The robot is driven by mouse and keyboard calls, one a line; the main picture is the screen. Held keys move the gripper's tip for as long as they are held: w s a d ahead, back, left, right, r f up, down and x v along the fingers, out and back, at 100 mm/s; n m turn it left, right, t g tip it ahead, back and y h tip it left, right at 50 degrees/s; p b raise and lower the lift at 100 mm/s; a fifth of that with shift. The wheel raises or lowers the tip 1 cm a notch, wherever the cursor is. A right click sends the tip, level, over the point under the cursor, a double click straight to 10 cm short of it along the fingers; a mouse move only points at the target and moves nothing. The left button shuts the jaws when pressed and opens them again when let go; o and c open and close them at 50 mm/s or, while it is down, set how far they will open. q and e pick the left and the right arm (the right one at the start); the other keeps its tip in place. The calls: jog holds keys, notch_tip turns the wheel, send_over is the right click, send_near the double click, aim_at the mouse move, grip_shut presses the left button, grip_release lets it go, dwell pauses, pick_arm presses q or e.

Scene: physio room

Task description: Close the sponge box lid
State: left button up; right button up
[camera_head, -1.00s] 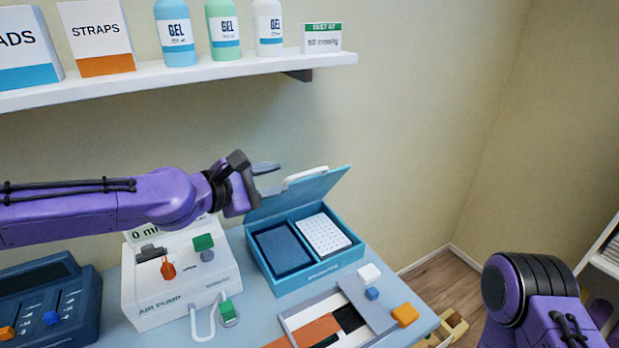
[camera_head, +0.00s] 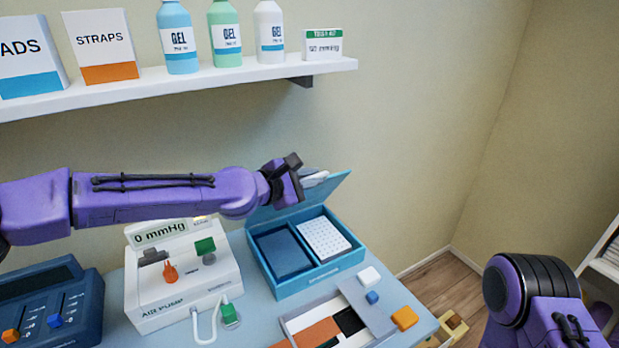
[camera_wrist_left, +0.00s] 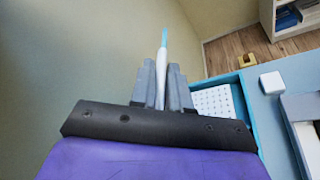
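The blue sponge box (camera_head: 322,283) stands on the table with its lid (camera_head: 335,196) open and tilted up at the back. My left gripper (camera_head: 315,179) is at the lid's upper edge.
An air pump (camera_head: 185,275) stands left of the box, beneath my left arm. In front of the box are a divided tray (camera_head: 368,305), a white cube (camera_head: 370,275), a small blue cube and an orange block (camera_head: 404,318). A shelf (camera_head: 200,84) with bottles and boxes is above.

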pick_arm(q)
grip_shut()
jog(key=s+d+f+m+t+b, duration=0.1)
jog(key=s+d+f+m+b, duration=0.1)
jog(key=s+f+b, duration=0.2)
jog(key=s+d+f+m+t+b, duration=0.1)
jog(key=s+d+f+m+b, duration=0.2)
jog(key=f+b, duration=0.5)
jog(key=shift+s+d+f+m+t+b, duration=0.15)
jog(key=shift+s+m+t+b, duration=0.25)
jog(key=shift+b, duration=2.4)
jog(key=shift+s, duration=0.1)
jog(key=o, duration=0.5)
grip_release()
jog(key=shift+o, duration=0.2)
jog(key=v, duration=1)
jog(key=shift+s, duration=0.2)
